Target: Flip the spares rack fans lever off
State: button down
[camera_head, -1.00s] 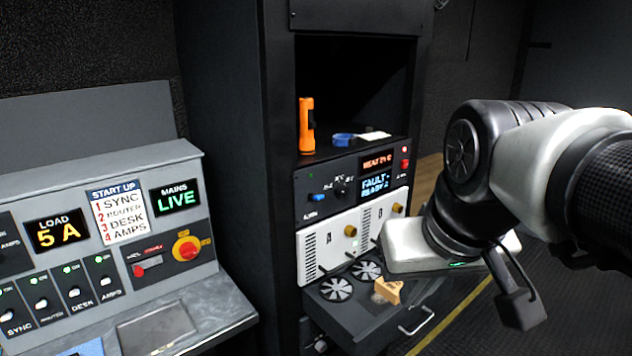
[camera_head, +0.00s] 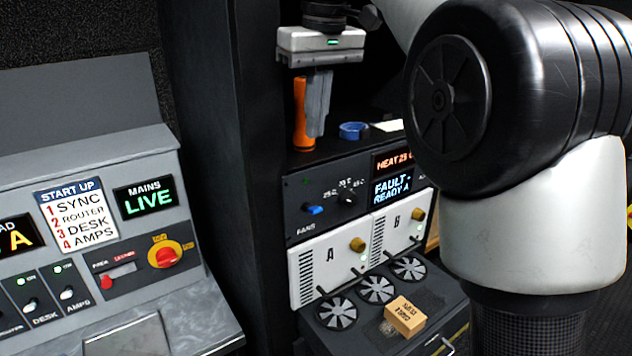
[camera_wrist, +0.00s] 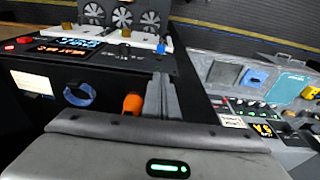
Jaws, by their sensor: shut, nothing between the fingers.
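The fans lever (camera_head: 314,209) is a small blue handle on the dark spares rack panel (camera_head: 296,190), above the word FANS. It lies roughly sideways; I cannot tell its on or off setting. In the wrist view a small blue lever (camera_wrist: 126,32) shows near the panel's far edge. My gripper (camera_head: 316,134) points down above the shelf over that panel, with its grey fingers together and empty. The fingers are higher than the lever and apart from it. In the wrist view the fingers (camera_wrist: 160,97) show beside the orange torch.
An orange torch (camera_head: 300,115) stands upright on the shelf close to my fingers, with a blue ring (camera_head: 353,130) to its right. A control desk (camera_head: 120,160) stands left.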

jog(key=shift+s, duration=0.2)
jog(key=shift+f, duration=0.1)
jog(key=b, duration=0.2)
send_over(314, 208)
jog(key=w, duration=0.1)
jog(key=f, duration=1)
jog(key=shift+a+f, duration=0.1)
jog(key=shift+a, duration=0.2)
jog(key=shift+s+d+f+b, duration=0.15)
jog(key=shift+s+f, duration=0.05)
jog(key=shift+f, duration=0.35)
jog(key=shift+s+d+f+b, duration=0.15)
jog(key=shift+s+f, duration=0.05)
jog(key=shift+f, duration=0.35)
jog(key=shift+s+d+f, duration=0.1)
jog(key=shift+f, duration=0.4)
jog(key=shift+f+b, duration=0.15)
jog(key=shift+b, duration=0.2)
jog(key=shift+s+d+f+b, duration=0.1)
jog(key=shift+f+b, duration=0.05)
jog(key=shift+b, duration=0.25)
jog(key=shift+s+t, duration=0.1)
jog(key=shift+t, duration=0.2)
